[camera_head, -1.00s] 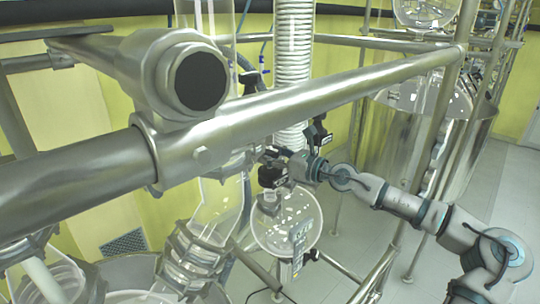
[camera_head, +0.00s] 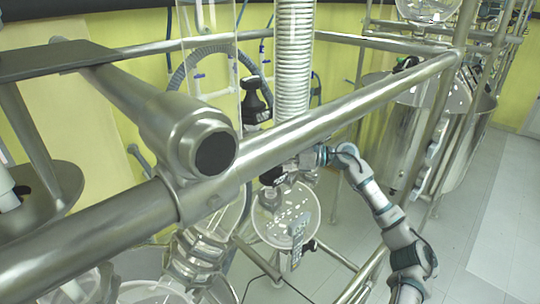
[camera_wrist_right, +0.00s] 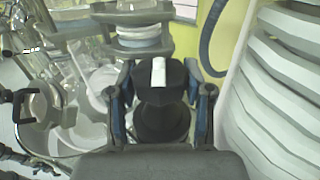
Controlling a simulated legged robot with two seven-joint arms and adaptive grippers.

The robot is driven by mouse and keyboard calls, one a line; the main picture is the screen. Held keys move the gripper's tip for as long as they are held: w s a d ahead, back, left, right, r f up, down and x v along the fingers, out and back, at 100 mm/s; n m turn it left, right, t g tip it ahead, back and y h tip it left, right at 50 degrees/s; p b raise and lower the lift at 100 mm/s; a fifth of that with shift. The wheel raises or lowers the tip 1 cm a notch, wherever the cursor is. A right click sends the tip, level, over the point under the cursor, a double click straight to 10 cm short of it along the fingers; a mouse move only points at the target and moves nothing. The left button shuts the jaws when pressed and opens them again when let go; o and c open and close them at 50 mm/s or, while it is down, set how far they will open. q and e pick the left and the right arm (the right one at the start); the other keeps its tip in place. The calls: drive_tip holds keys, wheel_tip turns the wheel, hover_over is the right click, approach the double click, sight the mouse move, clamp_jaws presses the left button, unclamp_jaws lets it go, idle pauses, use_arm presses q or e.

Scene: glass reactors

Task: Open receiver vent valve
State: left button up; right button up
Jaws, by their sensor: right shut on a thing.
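In the right wrist view a black knob (camera_wrist_right: 160,85) with a white stripe on top sits between the blue-sided fingers of my right gripper (camera_wrist_right: 160,108). The fingers are shut on it, one on each side. In the head view my right gripper (camera_head: 284,171) is just below the steel rail, partly hidden by it, above a round glass receiver (camera_head: 284,216). The knob's exact turn cannot be told. My left gripper is not in view.
A black valve handle (camera_head: 256,95) rises behind the rail. A large steel vessel (camera_head: 405,130) stands at right.

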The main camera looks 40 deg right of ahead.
drive_tip(key=shift+r, duration=0.1)
drive_tip(key=o, duration=0.9)
drive_tip(key=shift+m+t+h, duration=0.3)
drive_tip(key=shift+t, duration=0.1)
